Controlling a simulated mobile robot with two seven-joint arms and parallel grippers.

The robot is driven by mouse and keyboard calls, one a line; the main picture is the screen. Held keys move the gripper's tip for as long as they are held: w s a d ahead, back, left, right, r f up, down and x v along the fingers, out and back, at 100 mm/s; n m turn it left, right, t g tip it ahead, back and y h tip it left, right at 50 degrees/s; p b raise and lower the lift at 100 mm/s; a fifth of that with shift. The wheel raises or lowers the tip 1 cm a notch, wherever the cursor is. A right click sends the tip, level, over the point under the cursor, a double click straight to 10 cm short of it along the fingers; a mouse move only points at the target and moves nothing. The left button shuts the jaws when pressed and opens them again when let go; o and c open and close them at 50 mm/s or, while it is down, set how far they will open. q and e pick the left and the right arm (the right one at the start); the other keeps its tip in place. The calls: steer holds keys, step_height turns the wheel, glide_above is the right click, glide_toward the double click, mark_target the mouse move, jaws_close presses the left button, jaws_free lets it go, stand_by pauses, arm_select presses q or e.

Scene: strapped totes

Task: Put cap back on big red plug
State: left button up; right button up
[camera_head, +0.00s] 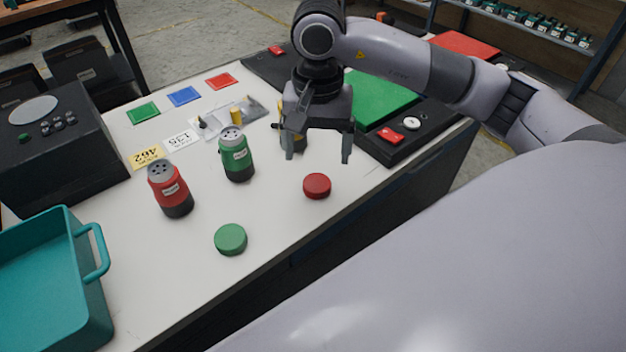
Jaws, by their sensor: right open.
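The big red plug (169,189) stands upright on the white table at the left, its top with several holes uncovered. A red cap (317,185) lies flat on the table near the front edge, apart from the plug. A green plug (236,155) stands to the right of the red plug, also uncovered. A green cap (230,239) lies flat in front of it. My right gripper (317,155) is open and empty, pointing down just above and behind the red cap. A dark plug with some yellow (285,130) is partly hidden behind the gripper. My left gripper is not in view.
A teal tote (92,310) stands at the front left and a black box (95,150) at the back left. Coloured squares, number cards (181,138) and a clear bag (215,122) lie behind the plugs. A black case with a green panel (385,98) is at the right.

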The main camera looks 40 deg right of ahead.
mark_target(316, 182)
steer(key=shift+s+f, duration=0.1)
steer(key=shift+f, duration=0.9)
steer(key=shift+f+p, duration=0.55)
steer(key=shift+f, duration=2.05)
steer(key=c, duration=1.1)
